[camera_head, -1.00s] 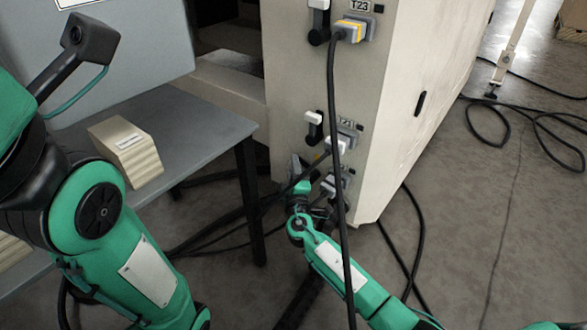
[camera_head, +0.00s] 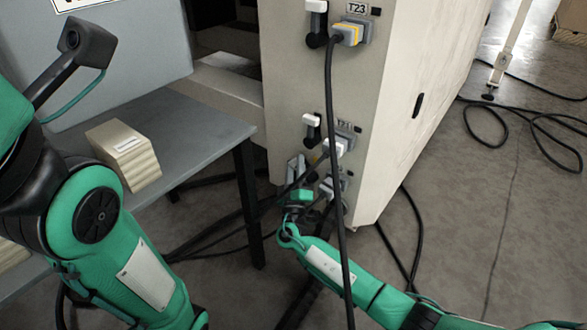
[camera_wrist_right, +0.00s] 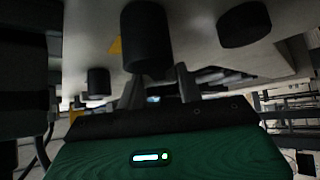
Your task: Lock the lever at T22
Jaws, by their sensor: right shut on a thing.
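The cabinet's near face (camera_head: 285,95) carries levers and plugs in a column. My right gripper (camera_head: 296,170) is low on this face, at the lowest station, beside the lowest plug (camera_head: 334,185). Its fingers point up and are shut on the lowest lever, which they and the wrist mostly hide. The label there is hidden, so I cannot read T22. In the right wrist view, the fingers (camera_wrist_right: 158,88) reach up by a black cylindrical knob (camera_wrist_right: 146,38). The middle lever (camera_head: 312,128) has its white handle up. My left gripper is not in view.
The top lever (camera_head: 316,20) and yellow-grey plug (camera_head: 350,32) are by the T23 label. A black cable (camera_head: 335,110) hangs in front of my right forearm. A grey table (camera_head: 215,130) with a beige block (camera_head: 125,150) stands left. Cables lie on the floor.

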